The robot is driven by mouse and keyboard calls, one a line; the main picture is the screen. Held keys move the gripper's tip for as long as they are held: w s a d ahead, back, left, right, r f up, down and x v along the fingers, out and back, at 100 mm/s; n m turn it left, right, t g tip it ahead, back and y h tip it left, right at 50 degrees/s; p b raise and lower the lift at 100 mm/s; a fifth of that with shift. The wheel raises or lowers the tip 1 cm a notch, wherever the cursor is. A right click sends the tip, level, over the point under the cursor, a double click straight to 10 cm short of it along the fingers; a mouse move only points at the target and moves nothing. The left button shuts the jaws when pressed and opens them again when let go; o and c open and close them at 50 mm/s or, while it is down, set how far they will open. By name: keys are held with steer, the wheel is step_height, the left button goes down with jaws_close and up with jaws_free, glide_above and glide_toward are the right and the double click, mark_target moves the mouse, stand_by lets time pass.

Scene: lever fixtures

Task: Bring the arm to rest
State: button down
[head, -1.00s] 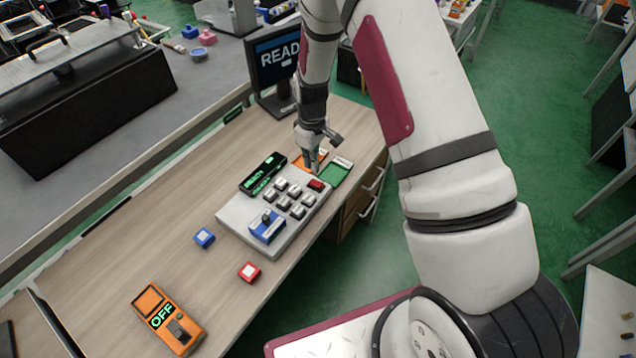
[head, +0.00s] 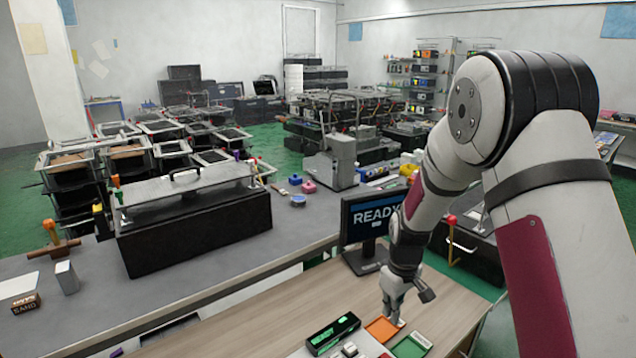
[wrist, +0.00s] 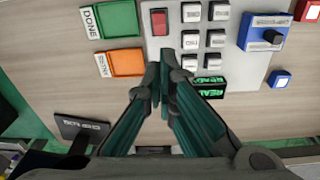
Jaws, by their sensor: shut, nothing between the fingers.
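My gripper (head: 394,312) hangs pointing down over the wooden desk, beside the orange pad (head: 381,329) and the green pad (head: 411,347) in the head view. In the wrist view its two dark fingers (wrist: 162,75) are together with nothing between them. Their tips lie over the near part of the button panel (wrist: 176,45), close to the red button (wrist: 159,21). I cannot tell the exact height, but no button appears pressed by it. My arm is bent, with its elbow raised high at the right of the head view.
A monitor reading READY (head: 371,221) stands close behind the gripper. A green-lit display (head: 333,333) lies on the desk. In the wrist view the blue knob unit (wrist: 266,35) sits on the panel. A long black case (head: 197,222) stands on the grey counter.

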steer(key=s+r+m+t, duration=0.1)
steer(key=s+r, duration=0.4)
steer(key=r, duration=0.5)
steer(key=s+r+m+t, duration=0.15)
steer(key=s+r, duration=0.35)
steer(key=r, duration=0.5)
steer(key=s+r+m+t, duration=0.1)
steer(key=s+r, duration=0.3)
steer(key=s, duration=0.5)
steer(key=s+r+m+t, duration=0.1)
steer(key=s+r+m, duration=0.2)
steer(key=s, duration=0.7)
step_height(320, 180, up, 2)
steer(key=shift+r, duration=0.2)
steer(key=shift+d+t, duration=0.1)
steer(key=shift+t, duration=0.15)
